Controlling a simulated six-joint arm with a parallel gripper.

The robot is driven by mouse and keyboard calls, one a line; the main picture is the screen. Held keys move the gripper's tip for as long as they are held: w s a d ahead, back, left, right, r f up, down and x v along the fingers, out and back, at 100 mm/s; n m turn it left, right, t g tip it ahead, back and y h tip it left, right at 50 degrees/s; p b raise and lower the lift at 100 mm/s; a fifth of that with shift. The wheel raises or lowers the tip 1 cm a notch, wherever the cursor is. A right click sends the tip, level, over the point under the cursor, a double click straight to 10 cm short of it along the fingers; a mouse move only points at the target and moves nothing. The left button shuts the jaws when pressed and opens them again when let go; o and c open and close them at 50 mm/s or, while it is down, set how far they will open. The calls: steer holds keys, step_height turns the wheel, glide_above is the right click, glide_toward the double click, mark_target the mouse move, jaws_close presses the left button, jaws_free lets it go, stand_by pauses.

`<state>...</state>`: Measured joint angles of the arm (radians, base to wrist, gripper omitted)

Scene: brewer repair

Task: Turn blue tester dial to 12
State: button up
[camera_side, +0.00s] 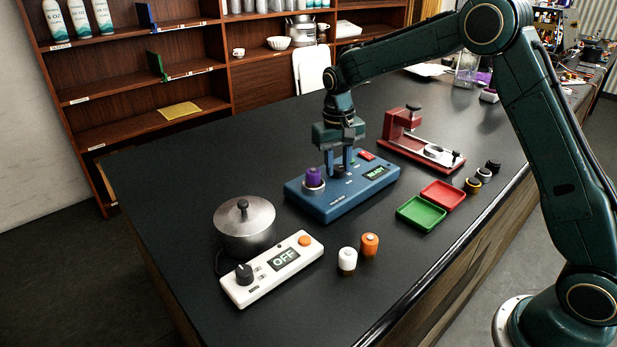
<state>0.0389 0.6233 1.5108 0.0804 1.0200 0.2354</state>
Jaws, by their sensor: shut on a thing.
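The blue tester (335,200) sits on the dark table. A purple part (313,177) stands upright in a metal socket at the tester's left end. A small lit display (376,173) on its right reads "READY", with a red button (367,155) behind it. My gripper (341,168) points straight down over the middle of the tester, with its fingers around the dark dial (341,172). It is shut on the dial. The fingers partly cover the dial, and its pointer and numbers are too small to read.
A white control box (273,268) reading "OFF" and a metal pot (244,222) stand at front left. White (347,261) and orange (369,244) cylinders stand in front. Green (421,213) and red (443,195) trays lie to the right. A red fixture (402,128) stands behind.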

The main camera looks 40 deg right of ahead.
mark_target(336, 168)
steer(key=o, duration=1)
steer(key=shift+r, duration=0.15)
steer(key=r, duration=1.3)
steer(key=shift+w+a+r, duration=0.1)
steer(key=shift+a+r, duration=0.15)
steer(key=shift+r, duration=0.1)
